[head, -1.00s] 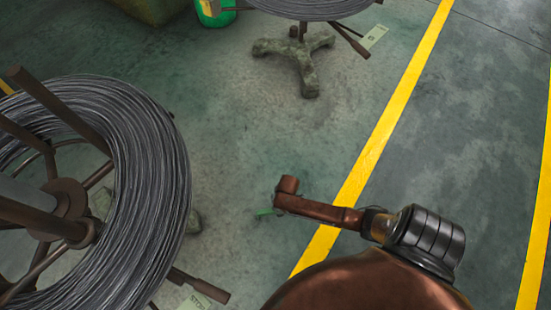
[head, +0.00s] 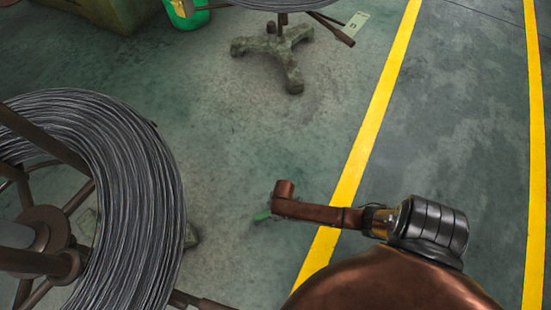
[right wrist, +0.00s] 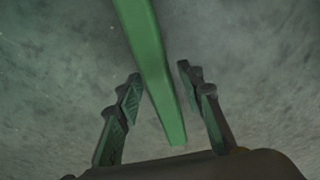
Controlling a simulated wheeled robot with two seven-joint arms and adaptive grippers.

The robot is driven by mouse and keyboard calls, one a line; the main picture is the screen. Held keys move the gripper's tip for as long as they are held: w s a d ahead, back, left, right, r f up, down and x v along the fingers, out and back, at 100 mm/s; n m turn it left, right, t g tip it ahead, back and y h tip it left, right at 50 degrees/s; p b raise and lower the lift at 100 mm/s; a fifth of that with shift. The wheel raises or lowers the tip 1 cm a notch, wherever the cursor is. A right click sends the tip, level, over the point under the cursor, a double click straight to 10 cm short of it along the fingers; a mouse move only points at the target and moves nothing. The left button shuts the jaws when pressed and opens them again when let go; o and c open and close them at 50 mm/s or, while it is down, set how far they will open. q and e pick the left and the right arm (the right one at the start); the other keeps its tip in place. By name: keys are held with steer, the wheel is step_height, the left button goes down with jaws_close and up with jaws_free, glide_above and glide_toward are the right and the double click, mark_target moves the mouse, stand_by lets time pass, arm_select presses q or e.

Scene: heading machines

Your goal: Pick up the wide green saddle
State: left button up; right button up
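The wide green saddle shows in the head view as a small green piece (head: 263,215) low beside my right arm's end, mostly hidden by the arm. In the right wrist view it is a long green bar (right wrist: 150,60) running from the top edge down between the fingers. My right gripper (right wrist: 159,76) is open, with a finger on each side of the bar and a visible gap to both. Whether the bar lies on the floor or above it, I cannot tell. My left gripper is not in view.
A large reel of grey wire (head: 130,190) on a brown stand fills the left. Another wire reel's stand (head: 280,55) is at the top, near a green bucket (head: 188,14). Yellow floor lines (head: 375,125) cross the right side. The middle floor is clear.

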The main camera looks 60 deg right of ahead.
jaws_close()
stand_by(0.5)
